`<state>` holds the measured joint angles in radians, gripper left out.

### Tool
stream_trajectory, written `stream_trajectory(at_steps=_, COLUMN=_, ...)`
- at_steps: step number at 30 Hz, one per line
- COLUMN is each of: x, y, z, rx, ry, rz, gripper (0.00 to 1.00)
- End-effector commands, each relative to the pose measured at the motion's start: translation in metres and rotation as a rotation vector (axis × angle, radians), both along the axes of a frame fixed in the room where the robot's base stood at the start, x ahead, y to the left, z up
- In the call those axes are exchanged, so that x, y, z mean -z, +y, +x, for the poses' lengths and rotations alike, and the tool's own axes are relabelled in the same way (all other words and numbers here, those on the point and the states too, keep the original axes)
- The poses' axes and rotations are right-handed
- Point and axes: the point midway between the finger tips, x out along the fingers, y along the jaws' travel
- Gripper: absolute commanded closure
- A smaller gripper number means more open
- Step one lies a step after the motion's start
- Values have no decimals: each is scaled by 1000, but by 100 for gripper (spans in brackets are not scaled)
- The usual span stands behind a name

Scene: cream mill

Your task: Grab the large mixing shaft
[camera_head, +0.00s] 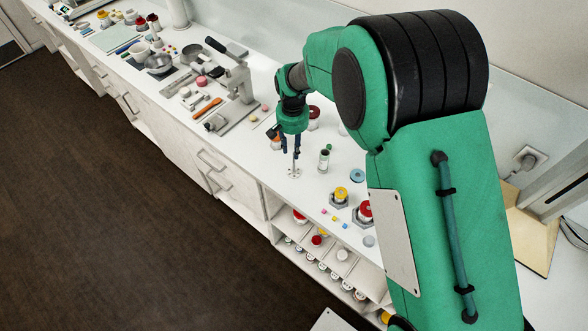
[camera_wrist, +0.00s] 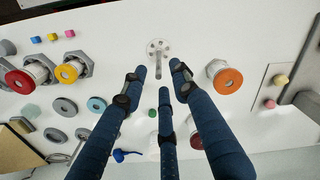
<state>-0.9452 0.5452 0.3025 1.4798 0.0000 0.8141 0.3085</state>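The large mixing shaft (camera_head: 294,172) is a pale metal rod rising from a round, holed disc on the white counter. In the wrist view the mixing shaft (camera_wrist: 158,49) is just beyond my fingertips, its disc flat on the counter and its rod pointing up towards the camera. My gripper (camera_head: 291,151) is above and beside it, pointing down. In the wrist view my gripper (camera_wrist: 159,78) has three blue fingers spread apart, with nothing clearly held between them. The rod's upper end is close to the fingertips; I cannot tell whether they touch.
An orange-lidded jar (camera_wrist: 227,77) stands close on the right in the wrist view. A dark green-topped vial (camera_head: 324,159) stands near the shaft. A yellow-topped jar (camera_head: 340,194) and a red-topped jar (camera_head: 365,210) sit in hexagonal holders. A lever press (camera_head: 238,82) stands further left.

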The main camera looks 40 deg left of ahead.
Motion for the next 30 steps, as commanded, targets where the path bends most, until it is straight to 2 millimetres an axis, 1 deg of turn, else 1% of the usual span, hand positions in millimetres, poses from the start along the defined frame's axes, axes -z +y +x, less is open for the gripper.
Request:
stream_trajectory(at_steps=1, x=8, y=-1, z=0, rx=0, ry=1, rz=-2, gripper=71)
stream_trajectory(at_steps=6, x=35, y=-1, z=0, rx=0, ry=2, rz=-3, gripper=71)
stream_trajectory(at_steps=9, x=49, y=-1, z=0, rx=0, ry=1, rz=-2, gripper=71)
stream_trajectory(at_steps=12, x=58, y=0, z=0, rx=0, ry=1, rz=-1, gripper=71)
stream_trajectory(at_steps=16, x=65, y=0, z=0, rx=0, ry=0, rz=0, gripper=71)
stream_trajectory(at_steps=26, x=66, y=0, z=0, rx=0, ry=0, rz=0, gripper=71)
stream_trajectory(at_steps=30, x=71, y=-1, z=1, rx=0, ry=1, rz=-1, gripper=71)
